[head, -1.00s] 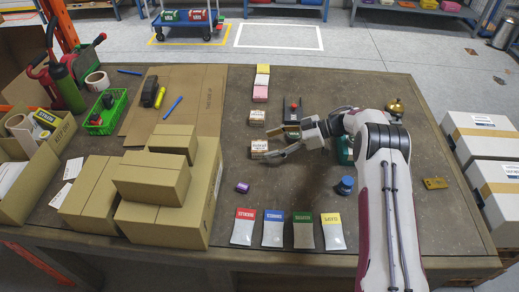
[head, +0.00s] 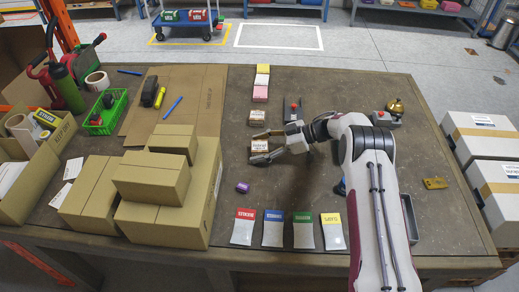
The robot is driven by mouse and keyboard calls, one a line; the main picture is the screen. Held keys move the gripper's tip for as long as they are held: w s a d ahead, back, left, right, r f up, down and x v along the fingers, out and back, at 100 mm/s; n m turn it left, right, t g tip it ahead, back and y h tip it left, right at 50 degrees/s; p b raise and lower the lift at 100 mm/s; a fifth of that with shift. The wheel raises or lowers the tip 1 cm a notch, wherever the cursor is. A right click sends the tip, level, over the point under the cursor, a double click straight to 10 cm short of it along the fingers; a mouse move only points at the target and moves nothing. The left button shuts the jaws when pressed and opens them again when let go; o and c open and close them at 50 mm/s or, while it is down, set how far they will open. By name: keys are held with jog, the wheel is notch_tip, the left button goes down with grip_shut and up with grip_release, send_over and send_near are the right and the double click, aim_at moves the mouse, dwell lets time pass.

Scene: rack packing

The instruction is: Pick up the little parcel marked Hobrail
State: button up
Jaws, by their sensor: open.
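Two little brown parcels lie in a column at the middle of the table in the head view. The farther parcel (head: 257,118) stands clear of my gripper. The nearer parcel (head: 260,146) has my gripper (head: 261,149) at it. The gripper is open, pointing left, with one finger on the far side and one on the near side of that parcel. Contact cannot be told. Both parcels carry printed labels too small to read surely, so I cannot tell which is marked Hobrail.
Pink, white and yellow blocks (head: 261,84) lie behind the parcels. A dark device with a red knob (head: 293,108) stands to their right. A purple box (head: 242,187) and several coloured packets (head: 273,228) lie nearer. Stacked cartons (head: 152,181) stand left.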

aim_at(260, 146)
jog(key=c, duration=1.3)
jog(key=shift+c, duration=0.2)
jog(key=shift+r, duration=0.2)
jog(key=shift+r, duration=4.8)
